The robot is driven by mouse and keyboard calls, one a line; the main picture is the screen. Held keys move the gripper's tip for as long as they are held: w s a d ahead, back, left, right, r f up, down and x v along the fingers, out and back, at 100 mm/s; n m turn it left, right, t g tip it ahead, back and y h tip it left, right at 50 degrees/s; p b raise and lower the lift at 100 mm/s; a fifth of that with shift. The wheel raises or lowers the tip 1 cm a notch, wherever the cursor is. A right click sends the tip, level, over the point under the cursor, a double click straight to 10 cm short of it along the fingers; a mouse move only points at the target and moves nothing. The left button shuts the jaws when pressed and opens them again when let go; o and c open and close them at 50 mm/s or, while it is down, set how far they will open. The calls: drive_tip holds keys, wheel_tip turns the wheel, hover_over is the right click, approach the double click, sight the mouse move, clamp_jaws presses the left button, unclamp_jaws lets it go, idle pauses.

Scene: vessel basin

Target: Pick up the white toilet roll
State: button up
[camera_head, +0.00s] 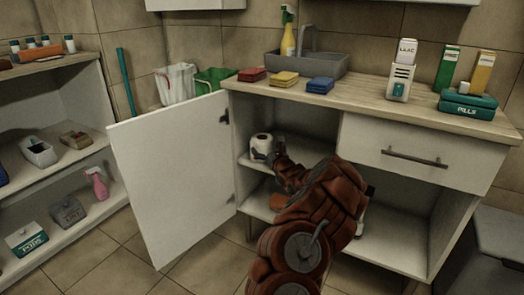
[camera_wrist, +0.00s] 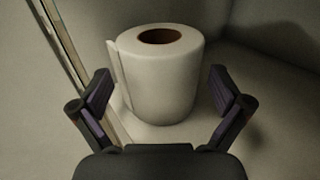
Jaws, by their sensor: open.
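The white toilet roll (camera_head: 261,144) stands upright on the upper inside shelf (camera_head: 243,161) of the open cabinet, near its left side. In the wrist view the roll (camera_wrist: 160,85) is straight ahead, with its brown core hole on top and a loose sheet edge at its left. My gripper (camera_wrist: 160,95) is open, with one finger on each side of the roll's lower part in the picture. Nothing is held, and I cannot tell whether a finger touches the roll. In the head view my gripper (camera_head: 279,150) is just right of the roll, partly hidden by my arm.
The white cabinet door (camera_head: 170,180) is swung open to the left. The wooden countertop (camera_head: 375,98) above carries sponges, a grey basin (camera_head: 305,65) and several boxes. A closed drawer (camera_head: 420,152) is at the right.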

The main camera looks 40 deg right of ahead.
drive_tip(key=shift+b+x, duration=0.45)
drive_tip(key=shift+x, duration=0.7)
drive_tip(key=shift+w+d, duration=0.3)
drive_tip(key=shift+w, duration=0.35)
drive_tip(key=c, duration=0.9)
drive_tip(key=shift+r, duration=0.15)
drive_tip(key=shift+c, duration=0.2)
